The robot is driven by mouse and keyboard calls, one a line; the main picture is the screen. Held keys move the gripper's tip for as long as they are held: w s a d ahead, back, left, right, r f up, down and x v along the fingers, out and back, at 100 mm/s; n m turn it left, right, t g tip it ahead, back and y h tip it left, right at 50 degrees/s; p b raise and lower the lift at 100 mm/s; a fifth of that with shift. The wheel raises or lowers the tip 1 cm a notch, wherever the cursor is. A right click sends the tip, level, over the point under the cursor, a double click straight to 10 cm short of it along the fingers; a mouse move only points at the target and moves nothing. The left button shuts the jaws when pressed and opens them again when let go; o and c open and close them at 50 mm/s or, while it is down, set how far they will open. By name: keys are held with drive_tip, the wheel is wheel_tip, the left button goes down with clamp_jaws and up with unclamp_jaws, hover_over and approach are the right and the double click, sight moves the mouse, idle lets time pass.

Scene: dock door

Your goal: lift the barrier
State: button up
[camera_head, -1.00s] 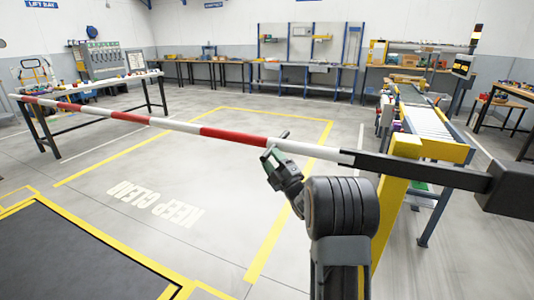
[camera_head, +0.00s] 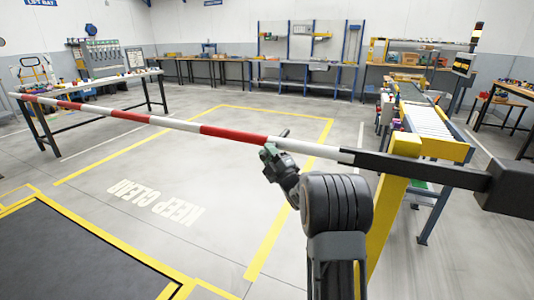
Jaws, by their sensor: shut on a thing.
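The barrier (camera_head: 235,134) is a long red and white striped bar crossing the view from the far left to a yellow post (camera_head: 389,215) at the right. It lies nearly level. Its right end is a black arm section (camera_head: 420,166) with a dark block-shaped counterweight (camera_head: 508,187). My gripper (camera_head: 273,145) is at the bar, where a red stripe meets a white one, left of the post. It is shut on the bar. My own arm hides part of the gripper, and the fingers show only in part.
A dark mat edged in yellow (camera_head: 70,255) is at the lower left. A table (camera_head: 90,89) stands near the bar's far left tip. A roller conveyor (camera_head: 427,115) is behind the post.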

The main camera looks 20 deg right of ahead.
clamp_jaws()
